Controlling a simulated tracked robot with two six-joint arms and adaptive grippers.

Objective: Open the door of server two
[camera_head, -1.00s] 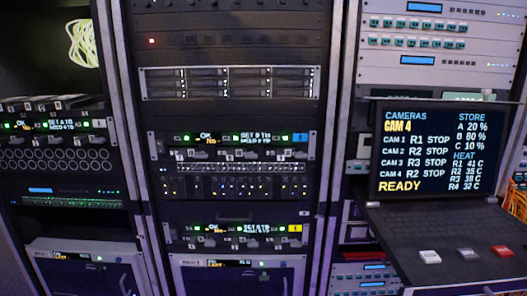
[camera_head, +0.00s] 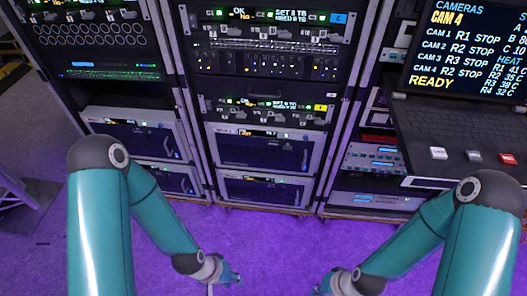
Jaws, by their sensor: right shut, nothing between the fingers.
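Server units with dark front doors sit low in the racks. The middle rack holds an upper door (camera_head: 265,152) and a lower door (camera_head: 264,192). The left rack holds an upper door (camera_head: 140,138) and a lower door (camera_head: 172,183). All of these look closed. Their labels are too small to tell which is server two. My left gripper (camera_head: 230,276) hangs low in front of the middle rack, apart from the doors; its fingers are too small to read. My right gripper (camera_head: 322,286) is shut and empty at the bottom edge, also apart from the doors.
A laptop (camera_head: 450,135) on a shelf at right shows camera and heat readings, with white, grey and red buttons before it. The purple floor (camera_head: 270,240) before the racks is clear. A grey stand (camera_head: 22,195) is at far left.

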